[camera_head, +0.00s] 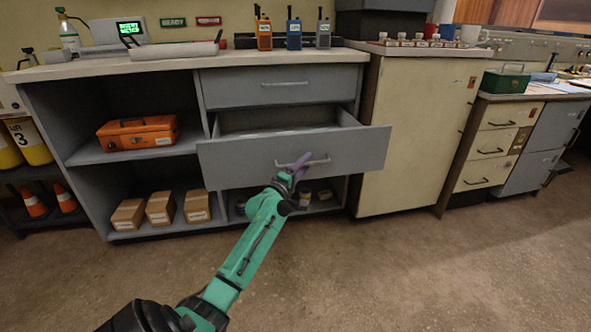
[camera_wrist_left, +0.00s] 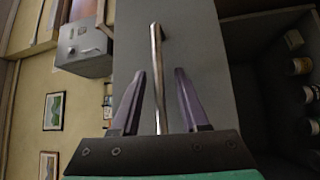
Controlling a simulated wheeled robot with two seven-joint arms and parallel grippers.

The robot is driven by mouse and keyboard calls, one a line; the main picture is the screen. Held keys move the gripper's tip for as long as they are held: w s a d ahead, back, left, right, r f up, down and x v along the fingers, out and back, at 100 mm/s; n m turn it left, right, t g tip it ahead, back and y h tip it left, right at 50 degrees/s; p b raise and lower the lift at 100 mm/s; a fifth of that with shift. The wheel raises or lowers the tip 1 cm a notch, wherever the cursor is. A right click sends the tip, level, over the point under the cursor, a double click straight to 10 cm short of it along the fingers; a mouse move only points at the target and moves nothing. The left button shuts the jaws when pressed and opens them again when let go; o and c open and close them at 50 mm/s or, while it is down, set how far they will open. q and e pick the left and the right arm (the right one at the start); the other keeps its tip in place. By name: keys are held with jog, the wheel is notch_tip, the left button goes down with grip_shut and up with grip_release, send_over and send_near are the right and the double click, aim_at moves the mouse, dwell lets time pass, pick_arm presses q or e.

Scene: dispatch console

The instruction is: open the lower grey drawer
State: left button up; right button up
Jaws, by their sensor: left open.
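The lower grey drawer (camera_head: 235,162) stands pulled out of the grey cabinet, with its inside showing behind the front panel. Its metal bar handle (camera_head: 318,161) is on the front. My left gripper (camera_head: 298,163) is at the left part of this handle. In the left wrist view my left gripper (camera_wrist_left: 159,72) is open, with a purple finger on each side of the handle bar (camera_wrist_left: 156,50) and a gap on both sides. The drawer's grey front (camera_wrist_left: 195,60) fills the middle there. My right gripper is not in view.
The upper grey drawer (camera_head: 280,86) is shut above. Open shelves on the left hold an orange case (camera_head: 137,134) and several cardboard boxes (camera_head: 160,208). A cream cabinet (camera_head: 415,135) stands to the right. The floor (camera_head: 400,275) in front is clear.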

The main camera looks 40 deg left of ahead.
pick_arm(q)
jog(key=p+v, duration=0.1)
jog(key=v, duration=1.3)
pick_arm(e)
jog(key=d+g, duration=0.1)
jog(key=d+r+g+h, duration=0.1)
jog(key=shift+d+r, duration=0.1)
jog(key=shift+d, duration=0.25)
pick_arm(q)
jog(key=shift+s+r, duration=0.1)
